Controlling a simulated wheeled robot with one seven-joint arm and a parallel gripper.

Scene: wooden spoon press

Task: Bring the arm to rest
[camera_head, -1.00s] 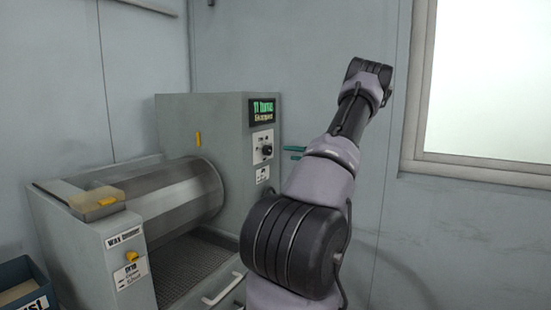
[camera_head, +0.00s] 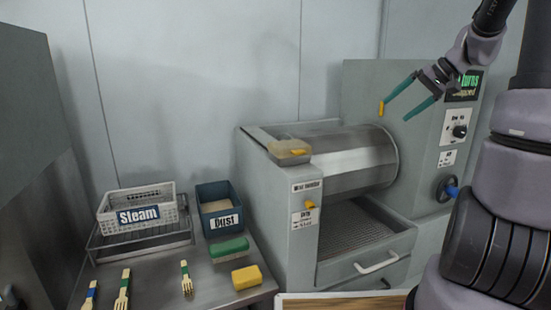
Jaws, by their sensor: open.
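My gripper (camera_head: 412,97) is at the upper right of the head view, with its two green fingers spread apart and nothing between them. It hangs in front of the press's grey control housing (camera_head: 365,85), pointing down and to the left, above the right end of the metal drum (camera_head: 350,160). My arm comes in from the right edge and covers part of the housing. I cannot tell the exact gap between the fingers and the housing.
On a metal counter at left stand a white basket marked Steam (camera_head: 165,190) and a blue bin marked Dust (camera_head: 219,203). A green block (camera_head: 230,248), a yellow sponge (camera_head: 246,277) and wooden utensils (camera_head: 187,278) lie in front. The press's drawer (camera_head: 375,250) has a white handle.

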